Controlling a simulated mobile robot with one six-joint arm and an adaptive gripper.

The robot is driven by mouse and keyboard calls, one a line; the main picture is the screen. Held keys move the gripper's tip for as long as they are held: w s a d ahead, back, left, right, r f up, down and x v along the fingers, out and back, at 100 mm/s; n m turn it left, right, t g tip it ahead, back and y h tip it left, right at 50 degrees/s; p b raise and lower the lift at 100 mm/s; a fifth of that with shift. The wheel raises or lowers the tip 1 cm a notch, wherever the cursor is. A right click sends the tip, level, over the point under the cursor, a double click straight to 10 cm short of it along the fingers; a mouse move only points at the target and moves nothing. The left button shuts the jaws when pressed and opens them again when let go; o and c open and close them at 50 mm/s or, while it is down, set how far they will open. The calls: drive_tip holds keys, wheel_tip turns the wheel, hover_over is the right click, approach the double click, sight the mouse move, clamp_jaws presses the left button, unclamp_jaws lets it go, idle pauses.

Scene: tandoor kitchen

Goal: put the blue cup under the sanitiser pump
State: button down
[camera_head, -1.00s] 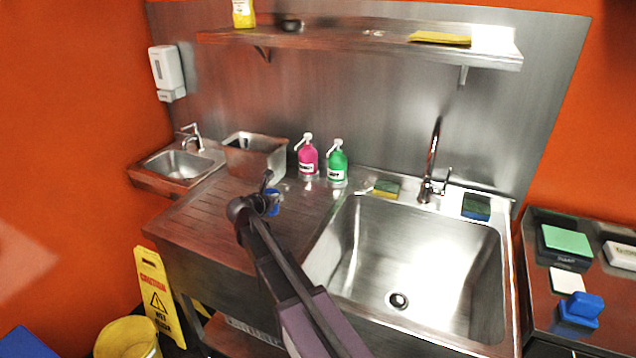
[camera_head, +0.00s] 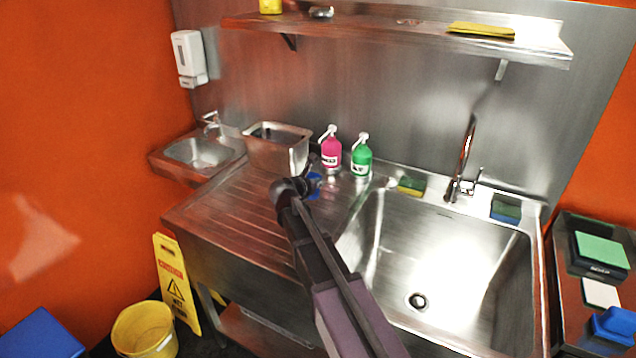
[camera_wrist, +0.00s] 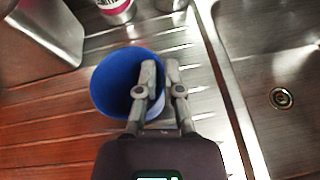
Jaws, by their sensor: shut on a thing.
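The blue cup (camera_head: 314,187) is by the drainboard in front of the pump bottles; the wrist view shows its open mouth (camera_wrist: 112,88). My gripper (camera_wrist: 160,68) is shut on the cup's right wall, one finger inside and one outside. I cannot tell whether the cup's base touches the board. A pink pump bottle (camera_head: 331,150) and a green pump bottle (camera_head: 361,158) stand just behind it, nozzles at the top. Their labels are too small to read, so I cannot tell which is sanitiser. The lower part of the pink bottle (camera_wrist: 113,9) also shows in the wrist view.
A steel container (camera_head: 277,150) stands left of the bottles, close to the cup. The large sink basin (camera_head: 440,265) opens to the right, with a sponge (camera_head: 411,186) on its back ledge. The ribbed drainboard (camera_head: 235,205) is clear at left.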

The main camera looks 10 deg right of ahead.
drive_tip(key=s+d, duration=0.1)
drive_tip(key=d, duration=0.6)
drive_tip(key=shift+r, duration=0.2)
drive_tip(key=shift+w, duration=0.1)
drive_tip(key=w+a+f+b, duration=0.1)
drive_tip(key=w+a, duration=0.1)
drive_tip(key=w, duration=1.2)
drive_tip(key=shift+w+f, duration=0.15)
drive_tip(key=shift+f, duration=0.05)
drive_tip(key=shift+w+f+b, duration=0.55)
drive_tip(key=shift+w+b, duration=0.05)
drive_tip(key=shift+w, duration=0.1)
drive_tip(key=shift+f+b, duration=1.3)
drive_tip(key=shift+f, duration=0.15)
